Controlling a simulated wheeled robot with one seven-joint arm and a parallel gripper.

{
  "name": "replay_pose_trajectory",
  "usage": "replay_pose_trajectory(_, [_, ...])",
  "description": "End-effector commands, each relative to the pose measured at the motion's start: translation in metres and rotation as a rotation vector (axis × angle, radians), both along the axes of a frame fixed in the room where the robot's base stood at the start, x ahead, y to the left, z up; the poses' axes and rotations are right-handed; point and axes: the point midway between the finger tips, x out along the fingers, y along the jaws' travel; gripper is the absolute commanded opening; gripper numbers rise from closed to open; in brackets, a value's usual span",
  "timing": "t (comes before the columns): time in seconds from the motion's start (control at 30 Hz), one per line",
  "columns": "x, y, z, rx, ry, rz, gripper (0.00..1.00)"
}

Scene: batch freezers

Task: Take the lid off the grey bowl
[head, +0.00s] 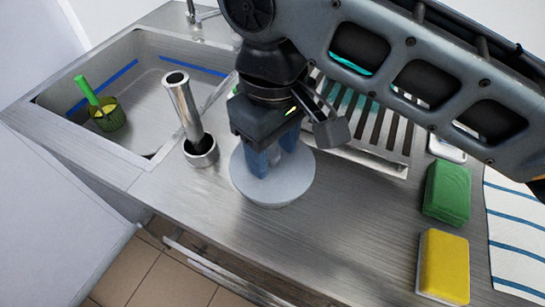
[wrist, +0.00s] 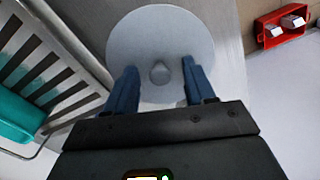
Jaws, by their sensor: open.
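The grey bowl with its round pale grey lid (head: 293,180) stands on the steel counter, just in front of the drying rack. The lid covers nearly all of the bowl, and only a narrow strip of the bowl (head: 272,205) shows below its rim. In the wrist view the lid (wrist: 160,30) has a small round knob (wrist: 160,72) at its middle. My gripper (head: 272,167) is right above the lid, pointing down. Its blue fingers (wrist: 157,80) are open, one on each side of the knob, with a gap to it on both sides.
A steel cylinder (head: 183,105) stands in a round holder left of the bowl. A sink (head: 140,60) with a green-handled brush (head: 88,92) is further left. The slatted rack (head: 370,120) is close behind. Green (head: 447,190) and yellow (head: 443,265) blocks lie right; the front-middle counter is clear.

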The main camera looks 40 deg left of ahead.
Motion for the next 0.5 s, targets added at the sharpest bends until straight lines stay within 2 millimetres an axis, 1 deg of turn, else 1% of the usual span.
replay_pose_trajectory(0.13, [0.0000, 0.0001, 0.0001, 0.000, 0.000, 0.000, 0.54])
replay_pose_trajectory(0.5, [-0.0001, 0.0001, 0.0004, 0.001, 0.001, 0.000, 0.19])
